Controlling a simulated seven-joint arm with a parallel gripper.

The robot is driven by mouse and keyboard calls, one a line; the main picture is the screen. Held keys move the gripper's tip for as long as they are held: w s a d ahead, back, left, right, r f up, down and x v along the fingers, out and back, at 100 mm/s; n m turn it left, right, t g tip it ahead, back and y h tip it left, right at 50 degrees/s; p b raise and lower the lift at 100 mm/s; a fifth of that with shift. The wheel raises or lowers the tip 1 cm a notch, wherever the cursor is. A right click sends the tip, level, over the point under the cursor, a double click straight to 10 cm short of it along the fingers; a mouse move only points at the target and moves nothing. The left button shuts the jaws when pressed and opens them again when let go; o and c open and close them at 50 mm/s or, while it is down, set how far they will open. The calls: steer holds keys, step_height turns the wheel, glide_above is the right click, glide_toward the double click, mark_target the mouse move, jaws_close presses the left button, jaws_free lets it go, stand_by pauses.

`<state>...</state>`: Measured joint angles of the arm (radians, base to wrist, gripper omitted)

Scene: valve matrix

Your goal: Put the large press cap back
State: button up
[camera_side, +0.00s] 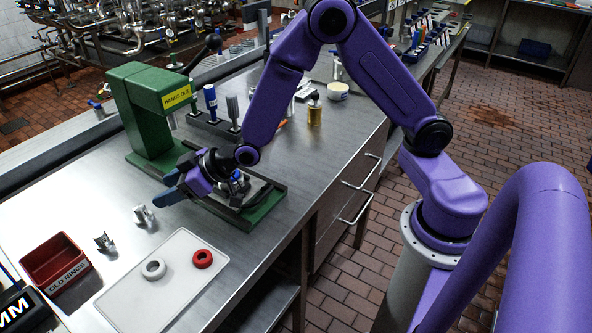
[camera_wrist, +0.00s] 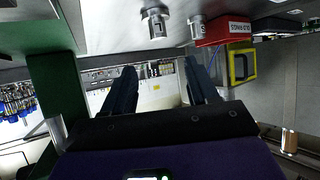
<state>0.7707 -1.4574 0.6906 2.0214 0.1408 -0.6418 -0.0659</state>
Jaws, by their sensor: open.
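My gripper (camera_side: 172,187) is open, low over the bench in front of the green press (camera_side: 150,110). In the wrist view its two dark fingers (camera_wrist: 162,88) are apart with nothing between them. Near the press stands a dark rack (camera_side: 208,127) with a blue-topped tool (camera_side: 210,101) and a grey ribbed piece (camera_side: 232,107). I cannot tell which piece is the large press cap. A green-edged fixture (camera_side: 262,207) lies right of my gripper, its metal part partly hidden by my wrist.
Two metal fittings (camera_side: 143,214) (camera_side: 104,241) stand on the bench near the red OLD RINGS bin (camera_side: 57,261). A white mat (camera_side: 135,301) holds a white ring (camera_side: 153,269) and a red ring (camera_side: 203,259). An amber bottle (camera_side: 314,110) stands behind my arm. Bare steel lies left of my gripper.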

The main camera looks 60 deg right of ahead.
steer(key=s+r+n+g, duration=0.2)
steer(key=s+r+g, duration=0.15)
steer(key=s, duration=0.65)
steer(key=s+d+r+n+g+h, duration=0.2)
steer(key=s+d, duration=0.6)
steer(key=s, duration=0.4)
steer(key=s+d+r+n+g+h, duration=0.1)
steer(key=s+d+g+h, duration=0.3)
steer(key=s+d, duration=0.4)
steer(key=s, duration=0.4)
steer(key=shift+d+r+n, duration=0.4)
steer(key=shift+g, duration=0.25)
